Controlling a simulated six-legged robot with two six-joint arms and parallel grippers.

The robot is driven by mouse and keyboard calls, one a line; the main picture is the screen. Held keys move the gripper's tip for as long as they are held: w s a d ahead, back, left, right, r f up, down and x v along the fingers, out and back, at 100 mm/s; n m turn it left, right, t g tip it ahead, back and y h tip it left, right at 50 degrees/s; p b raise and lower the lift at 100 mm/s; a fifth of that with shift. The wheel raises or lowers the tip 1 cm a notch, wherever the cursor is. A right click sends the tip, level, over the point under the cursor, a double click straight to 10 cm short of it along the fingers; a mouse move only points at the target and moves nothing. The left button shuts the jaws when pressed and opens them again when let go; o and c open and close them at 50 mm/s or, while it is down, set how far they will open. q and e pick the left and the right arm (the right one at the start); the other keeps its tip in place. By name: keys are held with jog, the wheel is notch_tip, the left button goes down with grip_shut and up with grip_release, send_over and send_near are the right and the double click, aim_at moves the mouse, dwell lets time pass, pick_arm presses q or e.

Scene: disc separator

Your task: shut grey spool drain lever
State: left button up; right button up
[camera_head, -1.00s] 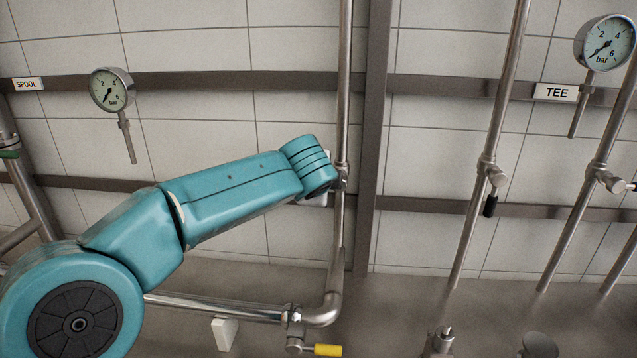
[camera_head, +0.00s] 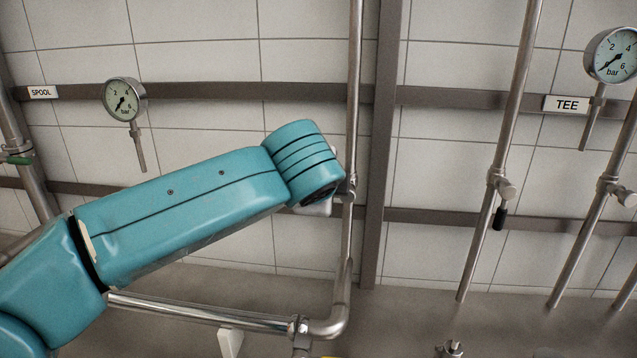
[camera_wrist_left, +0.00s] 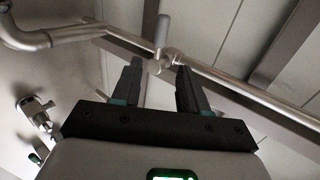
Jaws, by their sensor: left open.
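In the left wrist view a grey lever (camera_wrist_left: 162,30) sticks up in the picture from a valve (camera_wrist_left: 165,61) on a steel pipe, at a steep angle to the pipe. My left gripper (camera_wrist_left: 160,68) is open and empty. Its two fingers point toward the valve, one on each side of it in the picture. Whether they touch anything I cannot tell. In the head view my teal left arm ends beside the valve on the upright pipe (camera_head: 353,120). The arm hides the gripper and the lever there. My right gripper is not in view.
A SPOOL label (camera_head: 42,92) and gauge (camera_head: 124,99) are on the left. A TEE label (camera_head: 567,104) and gauge (camera_head: 611,55) are on the right. A black-handled valve (camera_head: 501,200) is on a slanted pipe. A lower pipe (camera_head: 200,312) runs below my arm.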

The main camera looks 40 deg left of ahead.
pick_arm(q)
jog(key=v, duration=0.5)
jog(key=shift+s+d+r, duration=0.15)
jog(key=shift+s+r, duration=0.05)
jog(key=shift+s, duration=0.05)
